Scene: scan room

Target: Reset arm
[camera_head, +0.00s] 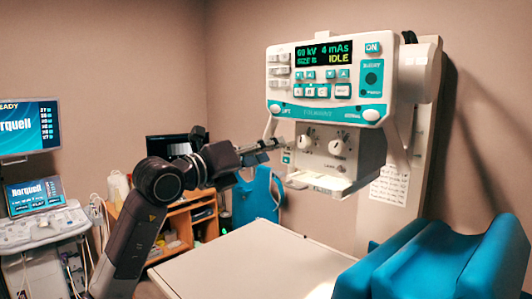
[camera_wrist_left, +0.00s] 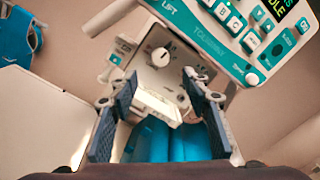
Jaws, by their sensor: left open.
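My left gripper (camera_head: 272,145) is raised in front of the X-ray unit's control head, just left of its lower box (camera_head: 345,157). In the left wrist view its two dark finger pads (camera_wrist_left: 160,80) are apart, with nothing seen held between them. Beyond them is the lower box with a white dial (camera_wrist_left: 160,57); a second dial is partly hidden by the right finger. In the head view both dials (camera_head: 306,146) show. The control panel (camera_head: 330,85) above has buttons, a round knob at each lower corner and a display reading 60 kV, 4 mAs, IDLE. My right gripper is not in view.
A pale table top (camera_head: 235,262) lies below my left arm, with blue cushions (camera_head: 440,260) at the right. A wooden shelf unit (camera_head: 185,225) and a blue chair (camera_head: 258,197) stand behind. A cart with screens (camera_head: 35,198) is at the left.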

